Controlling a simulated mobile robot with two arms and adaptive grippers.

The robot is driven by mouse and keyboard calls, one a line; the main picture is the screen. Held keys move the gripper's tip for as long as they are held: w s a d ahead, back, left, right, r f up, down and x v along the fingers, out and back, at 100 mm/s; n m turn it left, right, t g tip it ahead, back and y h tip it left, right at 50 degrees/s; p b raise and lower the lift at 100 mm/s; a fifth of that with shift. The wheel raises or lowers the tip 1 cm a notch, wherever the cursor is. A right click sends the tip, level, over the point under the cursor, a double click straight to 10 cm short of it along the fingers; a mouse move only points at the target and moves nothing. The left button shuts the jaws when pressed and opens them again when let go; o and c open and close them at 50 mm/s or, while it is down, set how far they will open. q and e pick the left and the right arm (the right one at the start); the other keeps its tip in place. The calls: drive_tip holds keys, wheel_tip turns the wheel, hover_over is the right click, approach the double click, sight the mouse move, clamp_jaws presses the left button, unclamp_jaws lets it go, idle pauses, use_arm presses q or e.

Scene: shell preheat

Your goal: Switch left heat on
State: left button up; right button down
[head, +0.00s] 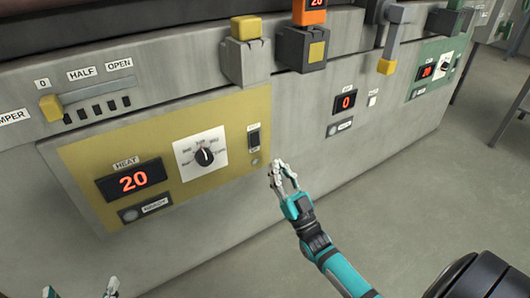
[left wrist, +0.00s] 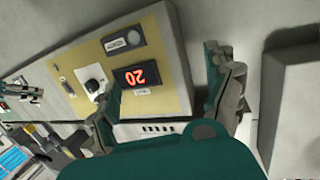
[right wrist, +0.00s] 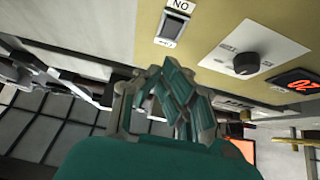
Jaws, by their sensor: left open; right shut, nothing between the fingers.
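The yellow heat panel (head: 105,160) is on the left of the grey machine front. It carries a red display (head: 134,180) reading 20, a black dial (head: 204,157) on a white plate, and a dark rocker switch (head: 254,137) near its right edge. The switch also shows in the right wrist view (right wrist: 172,28); I cannot tell its position. My right gripper (head: 278,168) is shut and empty, just below and right of the switch, apart from it. My left gripper (head: 103,290) is open at the bottom left; its fingers also show in the left wrist view (left wrist: 164,98).
A slider (head: 52,107) marked 0, HALF and OPEN is above the panel. Yellow and orange blocks (head: 247,28) jut from the upper ledge. A display (head: 346,102) reading 0 and a green panel (head: 430,70) are to the right.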

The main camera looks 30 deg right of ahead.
sight(257, 137)
drive_tip(key=w, duration=0.2)
drive_tip(key=w+r+b, duration=0.1)
drive_tip(key=w, duration=0.3)
drive_tip(key=shift+w+a+r+b, duration=0.1)
drive_tip(key=shift+w+r+b, duration=0.15)
drive_tip(key=shift+b, duration=0.05)
use_arm(q)
wheel_tip(257, 137, up, 7)
drive_tip(key=d+t+h, duration=0.1)
drive_tip(key=t, duration=0.3)
drive_tip(key=shift+t+h, duration=0.3)
drive_tip(key=shift+r, duration=0.1)
use_arm(e)
drive_tip(key=b, duration=0.2)
drive_tip(key=shift+w+f+t+b, duration=0.25)
drive_tip(key=shift+w+t+b, duration=0.05)
drive_tip(key=shift+w+t, duration=0.1)
use_arm(q)
drive_tip(key=s+r+t+h, duration=0.2)
drive_tip(key=s+r+t, duration=0.2)
drive_tip(key=r, duration=0.3)
drive_tip(key=shift+s+r+t, duration=0.3)
drive_tip(key=shift+r+t, duration=0.05)
drive_tip(key=shift+t, duration=0.45)
drive_tip(key=shift+s, duration=0.1)
use_arm(e)
drive_tip(key=shift+s, duration=0.1)
